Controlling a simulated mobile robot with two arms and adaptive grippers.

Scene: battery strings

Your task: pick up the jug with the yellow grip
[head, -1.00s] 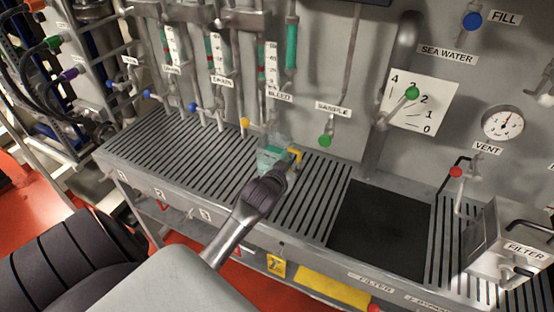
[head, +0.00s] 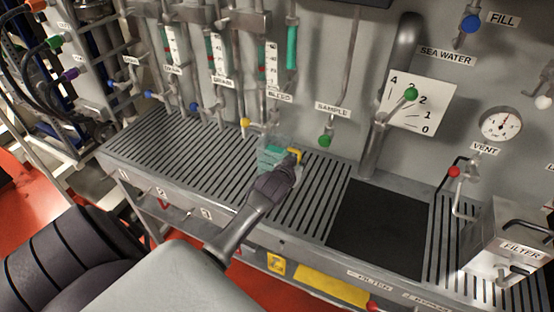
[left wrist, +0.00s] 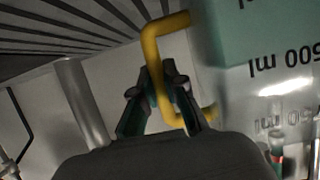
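The clear jug (head: 272,153) stands on the slatted bench top, with greenish liquid in it. Its yellow grip (head: 295,154) faces right, toward my left gripper (head: 289,160). In the left wrist view the yellow grip (left wrist: 157,80) passes between the two fingers of my left gripper (left wrist: 157,72), which look closed in on its upright bar. The jug's wall (left wrist: 235,75) fills the right side of that view, with its marks upside down. I cannot tell whether the jug's base touches the slats. My right gripper is not in view.
The slatted bench (head: 180,160) has free room left of the jug. A yellow valve knob (head: 245,123) and a green one (head: 325,141) hang close behind it. A dark panel (head: 378,228) lies to the right, then a filter box (head: 510,240).

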